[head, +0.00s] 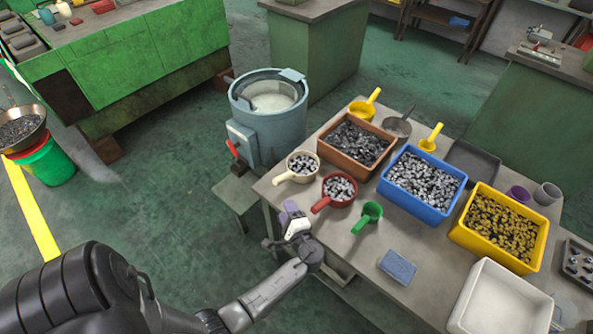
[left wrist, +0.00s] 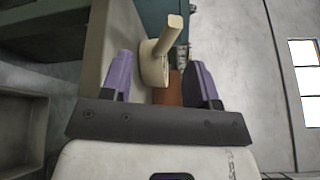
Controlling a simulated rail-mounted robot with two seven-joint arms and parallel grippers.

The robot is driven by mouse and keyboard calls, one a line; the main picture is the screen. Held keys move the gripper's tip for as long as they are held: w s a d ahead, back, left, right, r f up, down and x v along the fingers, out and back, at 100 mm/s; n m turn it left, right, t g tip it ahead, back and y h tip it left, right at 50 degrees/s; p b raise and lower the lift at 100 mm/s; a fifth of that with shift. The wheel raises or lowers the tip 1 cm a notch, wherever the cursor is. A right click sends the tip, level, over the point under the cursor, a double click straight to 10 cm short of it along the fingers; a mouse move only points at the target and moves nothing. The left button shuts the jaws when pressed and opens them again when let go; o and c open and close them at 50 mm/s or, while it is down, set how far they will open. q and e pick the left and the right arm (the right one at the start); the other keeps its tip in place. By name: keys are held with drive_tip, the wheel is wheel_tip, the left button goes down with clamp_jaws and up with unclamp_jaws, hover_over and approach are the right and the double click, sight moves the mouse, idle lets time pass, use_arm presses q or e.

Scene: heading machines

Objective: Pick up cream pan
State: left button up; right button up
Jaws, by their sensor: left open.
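The cream pan (head: 303,165) stands on the near-left edge of the grey table, filled with small metal parts. Its handle points left and toward me, near the table's edge. My left gripper (head: 289,210) is open and empty, a little nearer to me than the pan and apart from it. In the left wrist view the cream pan (left wrist: 154,66) shows between the two purple fingers, its handle slanting up and to the right. My right gripper is in neither view.
A red pan (head: 341,188) and a green scoop (head: 367,216) stand right of the cream pan. A brown bin (head: 337,165) and a blue bin (head: 393,193) are behind. A blue-grey machine (head: 256,125) stands left of the table. A blue sponge (head: 397,266) lies in front.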

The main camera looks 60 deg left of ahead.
use_arm(q)
drive_tip(key=w+a, duration=0.1)
drive_tip(key=a, duration=0.3)
drive_tip(key=w+a+m, duration=0.1)
drive_tip(key=w+a, duration=0.1)
drive_tip(key=a, duration=0.3)
drive_tip(key=w+a+r+m+t, duration=0.1)
drive_tip(key=a, duration=0.3)
drive_tip(key=shift+w+a, duration=0.15)
clamp_jaws()
idle(0.6)
